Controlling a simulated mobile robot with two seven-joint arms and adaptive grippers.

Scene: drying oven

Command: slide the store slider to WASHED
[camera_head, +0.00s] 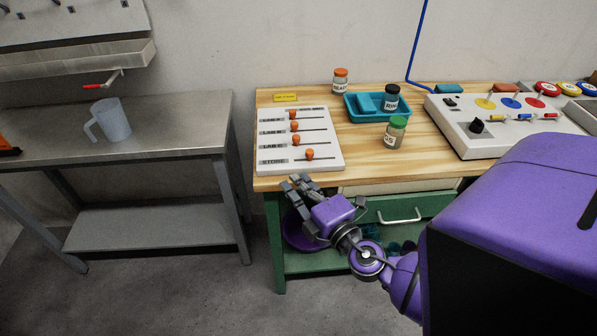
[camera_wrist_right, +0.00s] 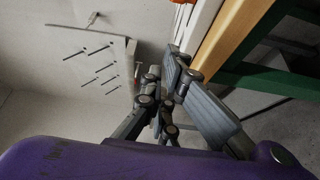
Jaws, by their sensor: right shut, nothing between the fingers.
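The white slider panel (camera_head: 275,139) lies on the left end of the wooden table. It has several rows with orange knobs; the lowest row is labelled STORE, and its orange knob (camera_head: 310,154) sits near the middle of its slot. My right gripper (camera_head: 293,182) is shut and empty, just in front of the panel's front edge and below the STORE row, apart from the knob. In the right wrist view the shut fingers (camera_wrist_right: 172,65) point up beside the table edge, with a bit of orange at the top. My left gripper is not in view.
The wooden table (camera_head: 350,178) has a green frame and a drawer with a handle (camera_head: 399,217). A blue tray (camera_head: 360,117), several jars and a control box (camera_head: 480,140) stand right of the panel. A steel bench (camera_head: 180,135) with a jug (camera_head: 110,121) is at left.

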